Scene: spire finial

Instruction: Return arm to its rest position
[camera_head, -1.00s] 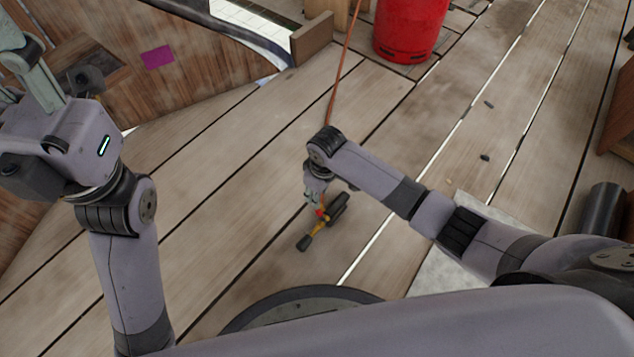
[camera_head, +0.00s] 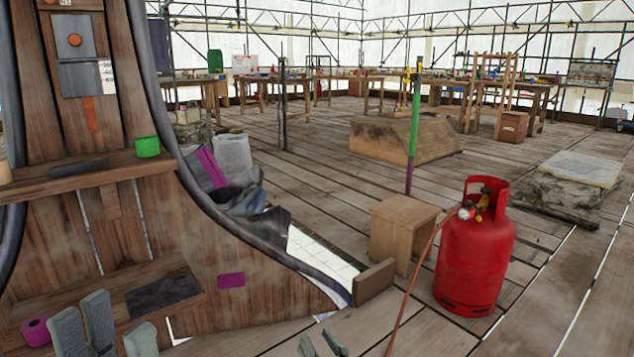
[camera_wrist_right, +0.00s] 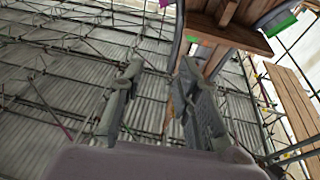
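My left gripper (camera_head: 80,304) shows at the bottom left of the head view, its grey fingers pointing up with a gap between them. It stands in front of the wooden structure and nothing shows in its fingers. My right gripper (camera_head: 320,343) only just enters at the bottom middle, with two dark fingertips apart. In the right wrist view my right gripper (camera_wrist_right: 161,65) is open, with nothing between its fingers. Most of both arms is out of the head view.
A red gas cylinder (camera_head: 472,255) stands on the plank floor, its orange hose (camera_head: 411,285) running down out of view.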

